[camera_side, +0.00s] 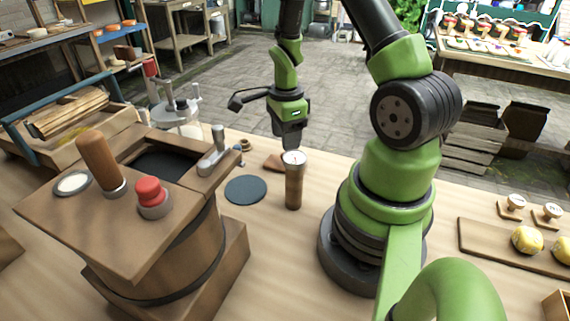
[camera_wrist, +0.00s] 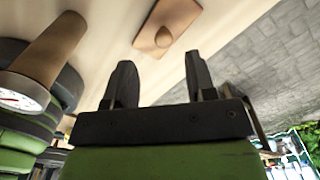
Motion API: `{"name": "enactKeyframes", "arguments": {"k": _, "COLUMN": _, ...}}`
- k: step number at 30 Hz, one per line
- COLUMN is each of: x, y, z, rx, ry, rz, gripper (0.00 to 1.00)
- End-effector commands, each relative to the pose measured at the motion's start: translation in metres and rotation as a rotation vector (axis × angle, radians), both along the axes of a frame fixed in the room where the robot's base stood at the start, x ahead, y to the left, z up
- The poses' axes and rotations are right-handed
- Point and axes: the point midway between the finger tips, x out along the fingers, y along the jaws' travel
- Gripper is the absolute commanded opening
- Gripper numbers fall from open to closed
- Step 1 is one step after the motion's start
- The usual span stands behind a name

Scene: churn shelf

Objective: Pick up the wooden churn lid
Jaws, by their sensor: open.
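The wooden churn lid (camera_wrist: 176,17) is a flat brown board with a small round knob. In the wrist view it lies on the table beyond my fingertips, near the top edge. In the side view a brown flat piece (camera_side: 274,162), which looks like the lid, lies behind the wooden cylinder and is partly hidden. My gripper (camera_side: 291,146) hangs over the table just above and behind the cylinder's top. In the wrist view my gripper (camera_wrist: 160,72) has its two dark fingers apart with nothing between them. The lid is apart from the fingers.
The wooden cylinder with a dial (camera_side: 293,185) stands upright close to my gripper. A dark round disc (camera_side: 246,189) lies left of it. The large wooden churn (camera_side: 160,235) with a handle and red button fills the left. A board with lemons (camera_side: 500,245) is at right.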

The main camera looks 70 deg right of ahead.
Motion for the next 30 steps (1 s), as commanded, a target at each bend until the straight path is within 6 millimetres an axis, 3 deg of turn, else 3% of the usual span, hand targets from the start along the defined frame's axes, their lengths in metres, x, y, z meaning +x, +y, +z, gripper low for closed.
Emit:
{"name": "enactKeyframes", "arguments": {"k": 12, "x": 0.003, "y": -0.003, "z": -0.049, "rx": 0.001, "ry": 0.001, "rz": 0.002, "gripper": 0.51}}
{"name": "enactKeyframes", "arguments": {"k": 20, "x": 0.003, "y": -0.004, "z": -0.052, "rx": -0.001, "ry": -0.001, "rz": 0.002, "gripper": 0.51}}
{"name": "enactKeyframes", "arguments": {"k": 21, "x": 0.003, "y": -0.004, "z": -0.052, "rx": -0.001, "ry": -0.001, "rz": 0.002, "gripper": 0.49}}
{"name": "enactKeyframes", "arguments": {"k": 27, "x": 0.003, "y": -0.003, "z": -0.051, "rx": -0.001, "ry": -0.001, "rz": 0.002, "gripper": 0.03}}
{"name": "enactKeyframes", "arguments": {"k": 30, "x": 0.003, "y": -0.003, "z": -0.051, "rx": -0.001, "ry": -0.001, "rz": 0.002, "gripper": 0.00}}
